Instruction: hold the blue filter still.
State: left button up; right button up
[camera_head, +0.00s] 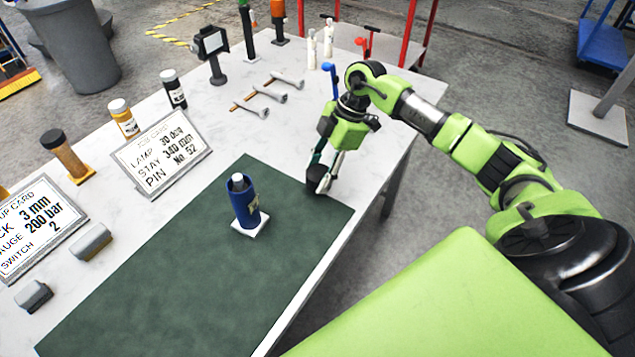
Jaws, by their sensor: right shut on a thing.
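My left gripper is not in view.
A job card (160,152) and a second card (38,225) stand left of the mat. Bottles (174,90), grey blocks (92,242), several bolt-like tools (268,95) and a small screen on a stand (212,45) are on the white table. The mat's near part is clear.

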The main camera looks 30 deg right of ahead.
jog(key=s+r+b, duration=0.5)
jog(key=s+r, duration=0.4)
jog(key=s, duration=0.4)
jog(key=shift+s+d, duration=0.25)
